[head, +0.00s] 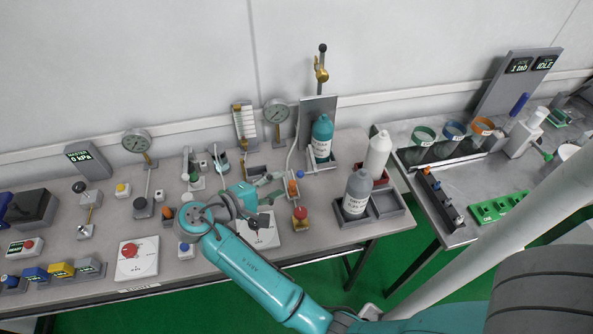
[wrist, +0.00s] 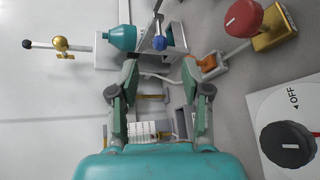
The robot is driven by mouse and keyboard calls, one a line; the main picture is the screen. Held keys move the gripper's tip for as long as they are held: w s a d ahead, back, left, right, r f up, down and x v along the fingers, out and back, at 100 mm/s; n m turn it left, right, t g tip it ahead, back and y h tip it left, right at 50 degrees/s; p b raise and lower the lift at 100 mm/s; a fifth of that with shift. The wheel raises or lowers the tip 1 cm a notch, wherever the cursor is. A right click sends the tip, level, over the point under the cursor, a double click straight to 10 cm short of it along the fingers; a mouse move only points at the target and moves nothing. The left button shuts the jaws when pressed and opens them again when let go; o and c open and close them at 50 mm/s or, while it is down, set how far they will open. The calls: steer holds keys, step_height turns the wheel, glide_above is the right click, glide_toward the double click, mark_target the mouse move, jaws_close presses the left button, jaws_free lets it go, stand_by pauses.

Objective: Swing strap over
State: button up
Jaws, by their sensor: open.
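A teal bottle (head: 322,136) with a white label stands in a grey holder in front of an upright grey plate (head: 318,105). It also shows in the wrist view (wrist: 122,37). A thin bar with a blue ball end (wrist: 160,43) lies beside the bottle in the wrist view; the ball also shows in the head view (head: 300,174). I cannot tell for sure whether this bar is the strap. My gripper (wrist: 159,68) is open and empty, its fingers spread towards the blue ball, apart from it. In the head view my gripper (head: 275,189) is left of the ball.
A red-topped knob (head: 300,214) and an orange piece (head: 291,187) stand close to my gripper. A grey bottle (head: 357,190) and a white bottle (head: 378,153) stand in trays to the right. A dial gauge (head: 277,111) stands behind. Many testers crowd the bench to the left.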

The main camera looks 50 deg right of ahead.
mark_target(298, 176)
steer(key=x, duration=0.9)
jaws_close()
